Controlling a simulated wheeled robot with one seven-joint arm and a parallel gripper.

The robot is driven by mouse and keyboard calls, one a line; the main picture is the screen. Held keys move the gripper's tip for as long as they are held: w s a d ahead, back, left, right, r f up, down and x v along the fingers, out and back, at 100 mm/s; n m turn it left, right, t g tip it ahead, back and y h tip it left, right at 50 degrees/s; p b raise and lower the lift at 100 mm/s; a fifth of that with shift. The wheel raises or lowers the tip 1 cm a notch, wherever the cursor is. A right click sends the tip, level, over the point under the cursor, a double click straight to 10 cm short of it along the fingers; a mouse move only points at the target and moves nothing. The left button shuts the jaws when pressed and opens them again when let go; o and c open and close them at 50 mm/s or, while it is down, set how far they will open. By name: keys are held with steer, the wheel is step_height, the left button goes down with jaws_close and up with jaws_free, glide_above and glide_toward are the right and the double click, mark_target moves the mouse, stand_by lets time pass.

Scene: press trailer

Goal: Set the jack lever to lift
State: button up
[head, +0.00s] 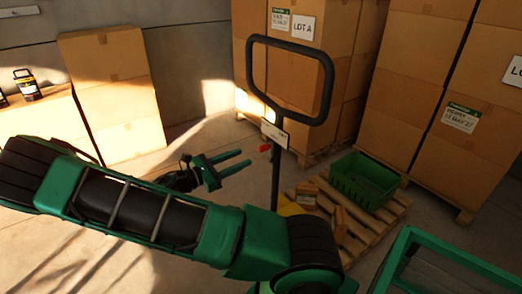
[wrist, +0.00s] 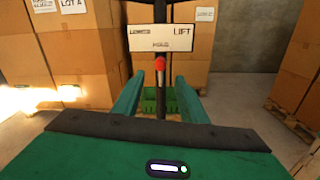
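The jack's black handle (head: 290,117) stands upright as a loop on a post. A white plate (wrist: 163,37) on the post has LIFT at its right, a word that looks like LOWER at its left, and a blurred word at its lower middle. The jack lever's red knob (wrist: 159,63) is just below that middle word; it also shows in the head view (head: 264,148). My gripper (head: 246,158) is open and empty, left of the post, its fingers pointing toward it. In the wrist view, the knob appears between and beyond the fingertips (wrist: 157,98), apart from them.
A green crate (head: 347,190) and small boxes sit on a wooden pallet (head: 376,222) beyond the post. Tall stacks of cartons (head: 410,85) stand behind. A green frame (head: 450,255) is at the lower right. The floor left of the post is open.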

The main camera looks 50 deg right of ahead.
mark_target(263, 149)
steer(key=x, duration=1)
steer(key=shift+s+d, duration=0.15)
steer(key=shift+d, duration=0.15)
jaws_close()
